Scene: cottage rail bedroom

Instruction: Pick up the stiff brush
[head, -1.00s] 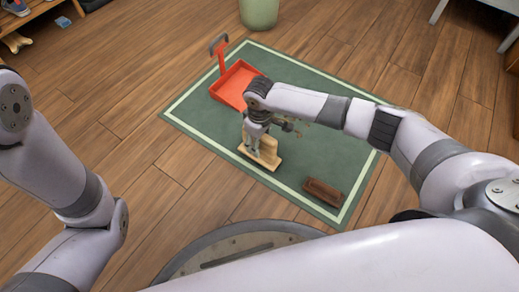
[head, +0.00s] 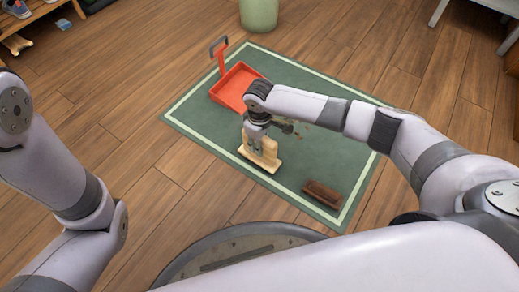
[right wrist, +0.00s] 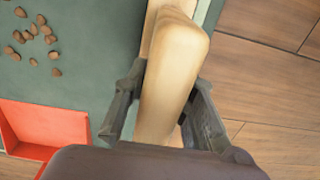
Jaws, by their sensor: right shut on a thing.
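A pale wooden piece with a raised grip on a flat base (head: 262,163), apparently the stiff brush, stands on the green mat. Its bristles do not show. My right gripper (head: 257,136) is over it from above and shut on its raised grip. In the right wrist view, the fingers (right wrist: 170,78) lie on both sides of the pale wooden grip (right wrist: 175,60). I cannot tell whether the base is still touching the mat. My left gripper is out of view; only the left arm's links show.
The green mat (head: 215,135) lies on a plank floor. A red dustpan (head: 235,85) is on its far left part, a dark brown block-like item (head: 322,193) near its front right corner. Brown pellets (right wrist: 35,35) lie beside the brush. A green bin (head: 258,12) stands beyond.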

